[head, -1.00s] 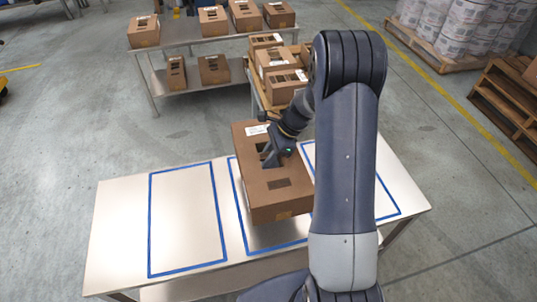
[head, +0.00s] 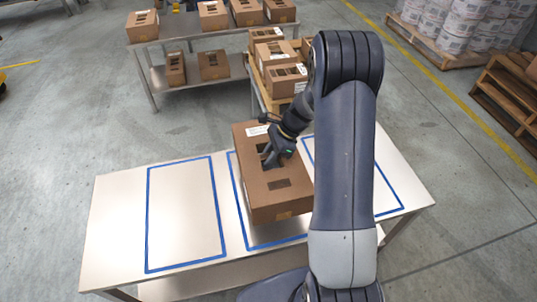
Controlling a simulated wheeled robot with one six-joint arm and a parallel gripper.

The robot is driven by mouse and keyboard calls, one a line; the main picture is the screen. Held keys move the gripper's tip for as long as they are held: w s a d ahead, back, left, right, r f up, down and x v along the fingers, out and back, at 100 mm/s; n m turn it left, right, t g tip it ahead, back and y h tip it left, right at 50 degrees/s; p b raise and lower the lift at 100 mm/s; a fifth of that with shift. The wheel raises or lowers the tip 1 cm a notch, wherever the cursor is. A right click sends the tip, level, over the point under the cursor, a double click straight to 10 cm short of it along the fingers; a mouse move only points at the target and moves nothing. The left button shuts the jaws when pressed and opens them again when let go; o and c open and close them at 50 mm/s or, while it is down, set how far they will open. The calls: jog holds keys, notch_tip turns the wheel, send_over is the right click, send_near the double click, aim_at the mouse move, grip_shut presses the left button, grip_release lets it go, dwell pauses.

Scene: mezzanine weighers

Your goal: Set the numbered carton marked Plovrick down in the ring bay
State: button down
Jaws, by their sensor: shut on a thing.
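A brown carton (head: 274,199) with a white label and dark cut-outs is at the near table. It covers much of the middle of several blue-outlined bays (head: 247,243). My gripper (head: 270,163) is shut on the carton at a cut-out in its top. I cannot tell whether the carton rests on the table or is held just above it. The name Plovrick cannot be read on it. No ring mark shows in the visible bays. The left bay (head: 185,215) is empty, and the right bay (head: 386,190) is partly hidden by my arm.
The near steel table (head: 112,225) has clear room at its left end. Behind it, a wooden-edged stand (head: 262,92) holds several cartons. A two-level table (head: 195,37) at the back holds more cartons. Pallets (head: 505,100) stand at the right.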

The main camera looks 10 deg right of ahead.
jog(key=shift+f+b, duration=2.5)
jog(key=shift+f, duration=1.3)
jog(key=shift+f, duration=0.2)
jog(key=c, duration=1.2)
grip_release()
jog(key=shift+o, duration=0.2)
jog(key=v, duration=1)
jog(key=shift+d+r, duration=0.2)
jog(key=shift+r, duration=0.1)
